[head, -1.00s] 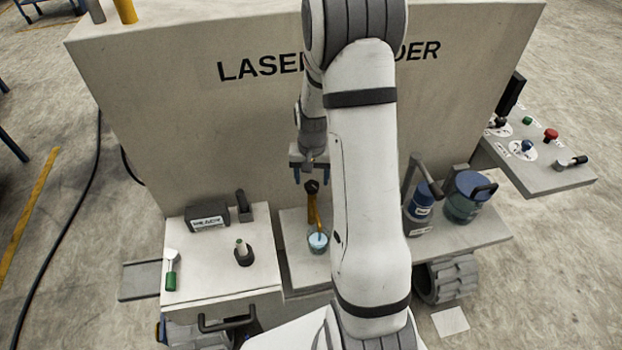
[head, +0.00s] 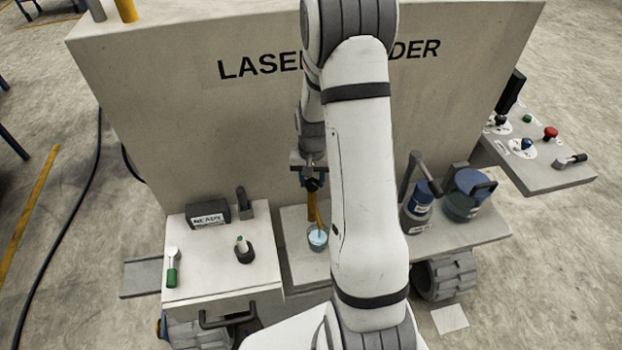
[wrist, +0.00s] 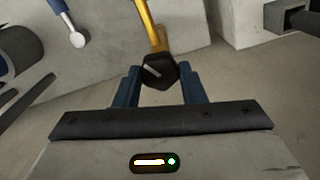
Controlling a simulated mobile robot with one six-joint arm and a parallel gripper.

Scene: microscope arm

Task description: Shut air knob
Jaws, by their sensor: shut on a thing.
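The air knob (wrist: 157,72) appears to be the dark, many-sided knob at the top of a yellow pipe (wrist: 147,22). A pale slanted line marks its face in the wrist view. My gripper (wrist: 158,80) has its two blue fingers on either side of the knob, shut on it. In the head view my gripper (head: 311,180) is at the top of the yellow pipe (head: 312,208), and the knob is mostly hidden by the fingers. The pipe's lower end is at a light-blue cup (head: 317,238).
The grey panel of the laser machine (head: 200,120) stands behind the pipe. A labelled dark box (head: 208,214) and a green-handled lever (head: 172,272) are on the left bench. Blue canisters (head: 465,200) stand right of my arm. A control shelf (head: 545,175) is farther right.

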